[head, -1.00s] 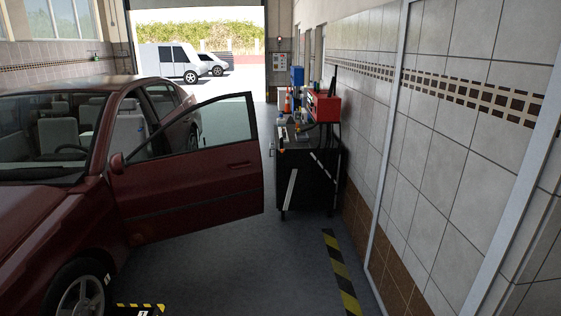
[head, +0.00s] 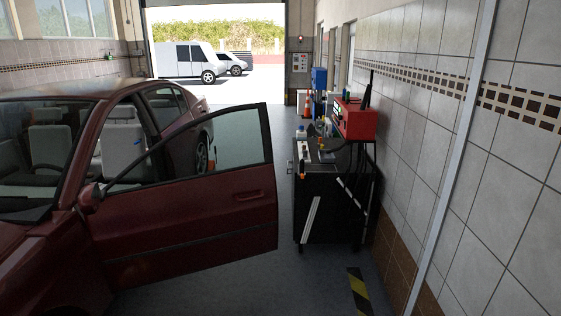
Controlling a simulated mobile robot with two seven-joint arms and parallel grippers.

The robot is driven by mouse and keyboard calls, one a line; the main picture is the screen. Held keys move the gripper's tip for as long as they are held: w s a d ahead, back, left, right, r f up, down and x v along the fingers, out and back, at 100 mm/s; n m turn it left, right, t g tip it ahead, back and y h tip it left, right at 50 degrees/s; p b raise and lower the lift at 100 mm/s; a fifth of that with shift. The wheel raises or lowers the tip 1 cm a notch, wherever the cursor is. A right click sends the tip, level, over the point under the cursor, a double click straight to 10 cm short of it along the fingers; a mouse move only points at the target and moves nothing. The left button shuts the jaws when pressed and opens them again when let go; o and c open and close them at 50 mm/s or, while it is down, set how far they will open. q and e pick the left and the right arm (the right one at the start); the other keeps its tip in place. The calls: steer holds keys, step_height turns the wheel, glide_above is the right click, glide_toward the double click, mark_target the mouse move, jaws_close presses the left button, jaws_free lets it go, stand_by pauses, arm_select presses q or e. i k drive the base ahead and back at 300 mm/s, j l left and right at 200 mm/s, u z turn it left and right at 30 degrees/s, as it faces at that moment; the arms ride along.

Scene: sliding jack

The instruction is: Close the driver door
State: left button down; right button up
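The driver door (head: 190,220) of the dark red car (head: 45,225) stands wide open, swung out to the right from its hinge near the side mirror (head: 90,196). Its outer face is toward me, with a door handle (head: 248,196) near its free edge. The window frame is up and the seats show inside the car. Neither of my grippers is in the head view.
A tiled wall (head: 420,120) runs along the right. A yellow-black floor strip (head: 358,290) lies in front. Open floor (head: 290,285) lies between door and wall.

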mark_target(145, 235)
steer(key=i+l, duration=0.1)
steer(key=i, duration=1.55)
steer(key=i+j+z, duration=0.2)
steer(key=i, duration=0.25)
steer(key=i+j+z, duration=0.2)
steer(key=i, duration=0.2)
steer(key=i+j+z, duration=0.65)
steer(key=i+j, duration=0.1)
steer(key=j, duration=0.1)
